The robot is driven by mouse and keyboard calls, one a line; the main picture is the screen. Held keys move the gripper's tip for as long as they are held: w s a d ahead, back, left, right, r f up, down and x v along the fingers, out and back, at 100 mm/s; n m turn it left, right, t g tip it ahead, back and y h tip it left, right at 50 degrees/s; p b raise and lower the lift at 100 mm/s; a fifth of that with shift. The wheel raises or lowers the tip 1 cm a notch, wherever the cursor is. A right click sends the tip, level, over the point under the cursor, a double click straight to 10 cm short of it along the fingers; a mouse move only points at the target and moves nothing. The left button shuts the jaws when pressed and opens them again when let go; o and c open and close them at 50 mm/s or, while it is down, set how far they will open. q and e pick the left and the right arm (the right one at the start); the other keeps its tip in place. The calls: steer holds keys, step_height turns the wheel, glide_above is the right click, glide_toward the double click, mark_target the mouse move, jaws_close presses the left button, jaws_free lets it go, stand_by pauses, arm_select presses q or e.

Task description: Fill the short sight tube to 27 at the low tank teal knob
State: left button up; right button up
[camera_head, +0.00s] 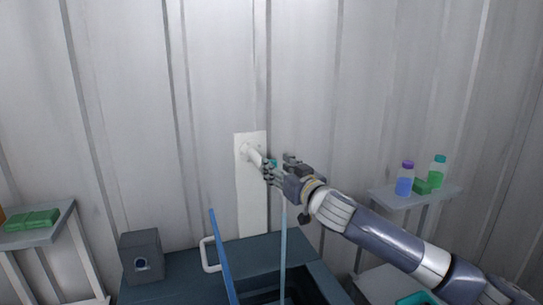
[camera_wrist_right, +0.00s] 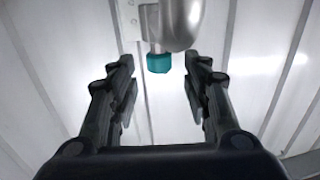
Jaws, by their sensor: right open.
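The teal knob (camera_head: 274,162) is at the end of a pale spout that sticks out from a white wall panel (camera_head: 251,200). My right gripper (camera_head: 271,172) is at the knob and partly covers it. In the right wrist view the teal knob (camera_wrist_right: 159,63) sits below a silver fitting (camera_wrist_right: 178,25). It lies between the two open fingers (camera_wrist_right: 160,80), near their tips, with a gap on each side. A blue upright strip (camera_head: 222,255) and a paler one (camera_head: 283,250) rise in front of the panel. I cannot tell which is the short sight tube, and no scale is readable. My left gripper is not in view.
A dark tank or cabinet (camera_head: 265,247) with a white handle (camera_head: 208,255) stands below the panel. A dark box (camera_head: 141,257) is on its left. A right shelf (camera_head: 415,197) holds a purple-capped bottle (camera_head: 405,180) and a teal-capped bottle (camera_head: 437,172). Green blocks (camera_head: 32,220) lie on a left stand.

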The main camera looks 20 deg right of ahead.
mark_target(272, 161)
steer(key=w, duration=0.1)
steer(key=w+p, duration=0.1)
steer(key=w, duration=0.1)
steer(key=shift+w+a, duration=0.25)
steer(key=shift+w, duration=0.35)
steer(key=shift+c, duration=0.3)
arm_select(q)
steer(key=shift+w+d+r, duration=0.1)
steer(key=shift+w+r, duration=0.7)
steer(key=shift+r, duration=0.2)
arm_select(e)
jaws_close()
